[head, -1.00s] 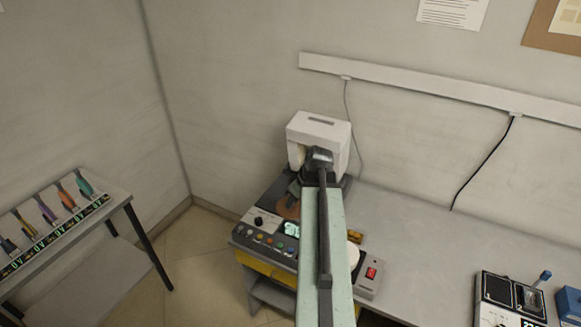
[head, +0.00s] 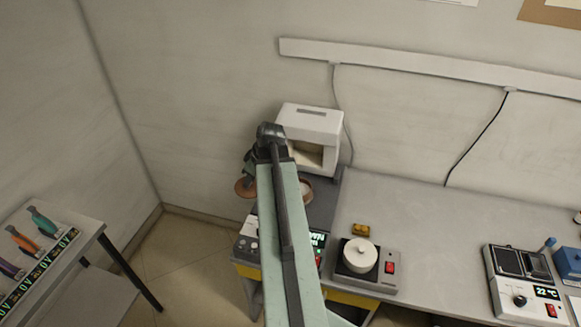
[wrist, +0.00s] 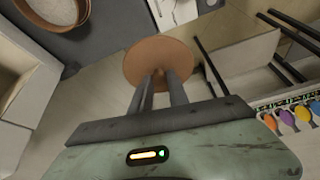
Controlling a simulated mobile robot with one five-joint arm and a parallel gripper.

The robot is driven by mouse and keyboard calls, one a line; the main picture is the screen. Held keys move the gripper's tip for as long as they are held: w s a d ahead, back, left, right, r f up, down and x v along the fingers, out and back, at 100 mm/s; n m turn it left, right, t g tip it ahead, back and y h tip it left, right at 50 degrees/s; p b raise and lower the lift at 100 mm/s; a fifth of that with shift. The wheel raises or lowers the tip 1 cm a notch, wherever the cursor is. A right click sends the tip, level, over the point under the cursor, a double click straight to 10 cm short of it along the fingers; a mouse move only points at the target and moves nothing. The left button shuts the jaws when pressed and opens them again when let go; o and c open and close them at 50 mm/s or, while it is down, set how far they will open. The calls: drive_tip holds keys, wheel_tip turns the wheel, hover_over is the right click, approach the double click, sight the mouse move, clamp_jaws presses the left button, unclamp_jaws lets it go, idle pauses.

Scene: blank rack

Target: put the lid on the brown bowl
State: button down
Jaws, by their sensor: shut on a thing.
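The lid is a flat brown disc. It shows beside the dark work surface in the head view (head: 244,188) and in the middle of the wrist view (wrist: 158,60). My gripper (wrist: 159,80) is shut on the lid's knob and holds the lid off to the left of the bench in the head view (head: 250,177). The brown bowl (head: 309,184) stands on the dark surface, apart from the lid, with a pale inside. My arm hides part of the bowl. Its brown rim also shows at the upper left of the wrist view (wrist: 82,10).
A white hooded machine (head: 310,135) stands behind the bowl. A white lidded pot (head: 360,255) sits on a hotplate to the right. A rack with coloured-handled tools (head: 40,222) stands at the left, with open floor between. The grey bench (head: 430,220) has clear room.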

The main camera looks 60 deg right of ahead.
drive_tip(key=s+d+f+m+b, duration=0.1)
drive_tip(key=s+d+f+b, duration=0.1)
drive_tip(key=s+d, duration=0.5)
drive_tip(key=s+d+f+b, duration=0.2)
drive_tip(key=s+d, duration=0.1)
drive_tip(key=d, duration=0.8)
drive_tip(key=f+b, duration=0.5)
drive_tip(key=shift+w+a+f, duration=0.1)
drive_tip(key=shift+w+f, duration=0.1)
drive_tip(key=shift+f+b, duration=0.35)
drive_tip(key=shift+b, duration=0.2)
idle(0.4)
drive_tip(key=c, duration=0.7)
unclamp_jaws()
